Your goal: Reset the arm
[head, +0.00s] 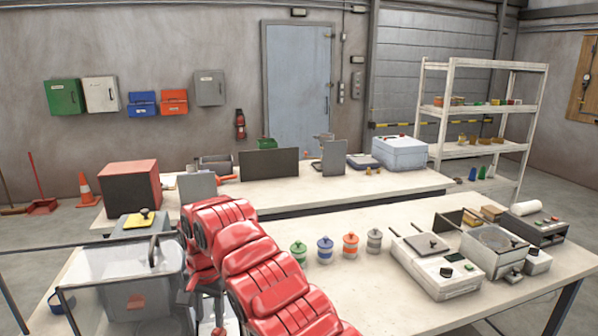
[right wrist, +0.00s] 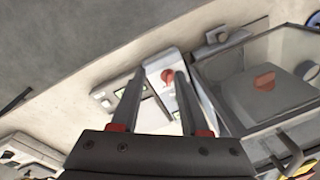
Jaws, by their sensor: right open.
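My right arm (head: 270,275) is red and reaches in from the bottom of the head view. It bends at the left-centre over the front table, beside the clear bin machine. In the right wrist view my right gripper (right wrist: 159,76) has its two dark fingers apart with nothing between them. Below and beyond the fingers is a white device with a red knob. In the head view the fingers are mostly hidden by the arm. My left gripper is not in view.
The clear-lidded bin (head: 135,293) stands left of my arm. Several lidded canisters (head: 325,249) stand just right of it, and a white heater-like device (head: 437,268) sits farther right. The back table (head: 330,192) holds a red-and-dark box (head: 131,189).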

